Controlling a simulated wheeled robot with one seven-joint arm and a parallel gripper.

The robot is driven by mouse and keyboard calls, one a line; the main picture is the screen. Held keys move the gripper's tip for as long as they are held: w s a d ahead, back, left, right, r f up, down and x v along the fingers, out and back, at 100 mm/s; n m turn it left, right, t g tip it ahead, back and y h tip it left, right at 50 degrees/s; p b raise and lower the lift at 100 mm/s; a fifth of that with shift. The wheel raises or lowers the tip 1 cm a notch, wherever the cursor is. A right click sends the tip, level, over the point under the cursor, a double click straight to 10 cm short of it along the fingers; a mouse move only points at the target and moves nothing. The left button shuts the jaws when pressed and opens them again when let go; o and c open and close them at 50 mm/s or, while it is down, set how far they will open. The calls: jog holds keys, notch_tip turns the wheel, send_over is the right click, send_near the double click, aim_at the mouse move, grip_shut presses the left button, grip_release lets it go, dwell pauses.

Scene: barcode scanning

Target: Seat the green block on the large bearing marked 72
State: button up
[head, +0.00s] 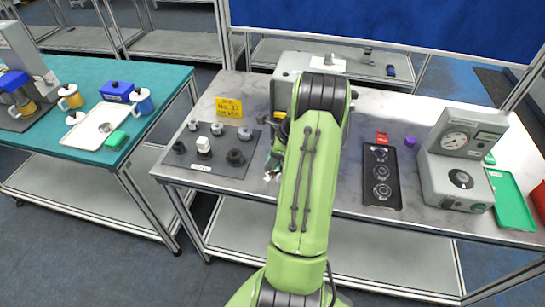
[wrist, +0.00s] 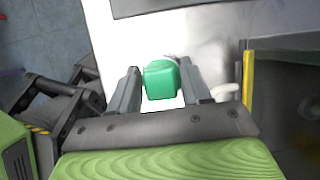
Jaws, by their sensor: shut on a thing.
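In the wrist view, my gripper (wrist: 159,70) is shut on the green block (wrist: 161,82), which sits between the two grey fingers. In the head view, my green arm covers most of the gripper, and the block cannot be made out clearly. A dark tray (head: 369,190) right of my arm holds a column of round, ring-like metal parts (head: 381,172). I cannot read a 72 on any part, so I cannot tell which is the large bearing.
A dark mat (head: 233,170) with several grey and black parts lies left of my arm, by a yellow sign (head: 229,107). A grey machine (head: 288,64) stands behind my arm. A gauge unit (head: 455,165), red block (head: 381,138) and purple piece (head: 410,141) are at right.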

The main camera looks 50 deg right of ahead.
jog(key=shift+f, duration=0.75)
jog(key=o, duration=1.6)
notch_tip(320, 180, up, 8)
jog(key=p, duration=0.7)
jog(key=shift+f, duration=0.15)
